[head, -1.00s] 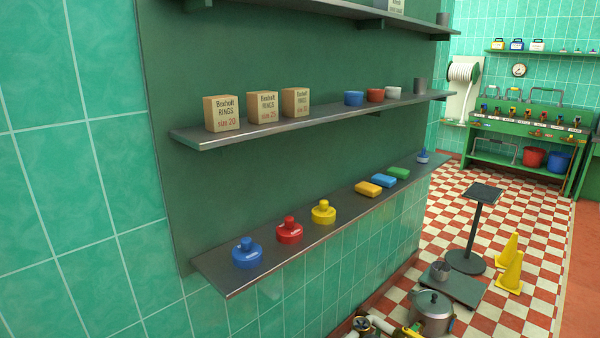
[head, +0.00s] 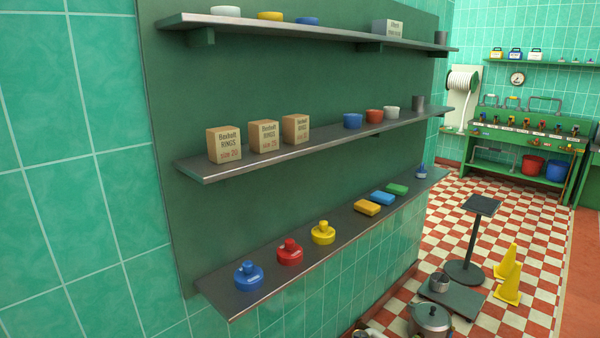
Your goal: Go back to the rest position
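My gripper is not in the head view, and no part of my arm shows clearly. The wall unit in front of me has a top shelf (head: 290,29), a middle shelf (head: 330,136) and a bottom shelf (head: 330,254). On the bottom shelf stand a blue knobbed piece (head: 249,276), a red one (head: 290,252) and a yellow one (head: 323,233). Behind them lie an orange block (head: 367,208), a blue block (head: 382,198) and a green block (head: 397,189).
Boxes of rings (head: 224,145) and small bowls (head: 353,121) stand on the middle shelf. On the checkered floor at right are a black stand (head: 475,240), yellow cones (head: 508,280) and a metal pot (head: 430,320). A green workbench (head: 525,150) stands far back. Open floor lies between.

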